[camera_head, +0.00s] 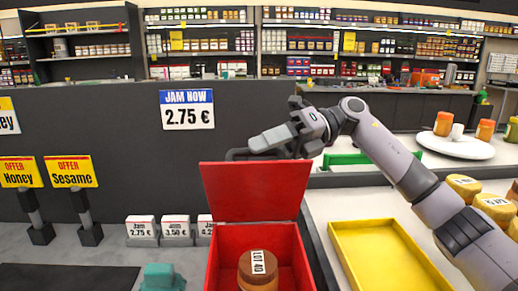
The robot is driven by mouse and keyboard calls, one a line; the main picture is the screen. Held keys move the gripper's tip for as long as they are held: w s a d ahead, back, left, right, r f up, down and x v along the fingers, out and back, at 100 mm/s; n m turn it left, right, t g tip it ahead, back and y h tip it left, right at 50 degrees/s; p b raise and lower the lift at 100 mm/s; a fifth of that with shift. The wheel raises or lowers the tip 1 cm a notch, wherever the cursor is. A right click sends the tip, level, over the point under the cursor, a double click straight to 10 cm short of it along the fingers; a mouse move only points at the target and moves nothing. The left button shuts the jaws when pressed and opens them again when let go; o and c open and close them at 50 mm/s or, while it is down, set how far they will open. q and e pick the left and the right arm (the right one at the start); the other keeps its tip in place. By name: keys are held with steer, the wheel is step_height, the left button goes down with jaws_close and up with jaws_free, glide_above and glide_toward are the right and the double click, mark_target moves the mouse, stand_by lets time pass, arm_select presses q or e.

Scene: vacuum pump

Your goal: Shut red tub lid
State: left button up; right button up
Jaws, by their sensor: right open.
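The red tub (301,262) stands at the bottom centre with its inside showing. Its red lid (255,190) is open and stands up at the far edge of the tub. A brown jar (258,275) with a lot label sits inside the tub. My right gripper (262,146) is open and empty, just above and behind the top edge of the lid. I cannot tell whether it touches the lid. My left gripper is not in view.
A yellow tray (385,260) lies right of the tub, below my right arm. Several yellow-lidded jars (465,187) stand at the far right. A white plate (455,146) holds orange jars behind. A teal object (160,277) and small price signs (176,230) are left.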

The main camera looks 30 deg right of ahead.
steer(key=shift+a+f, duration=0.15)
steer(key=shift+a, duration=0.45)
steer(key=shift+c, duration=0.2)
jaws_close()
steer(key=shift+f, duration=0.1)
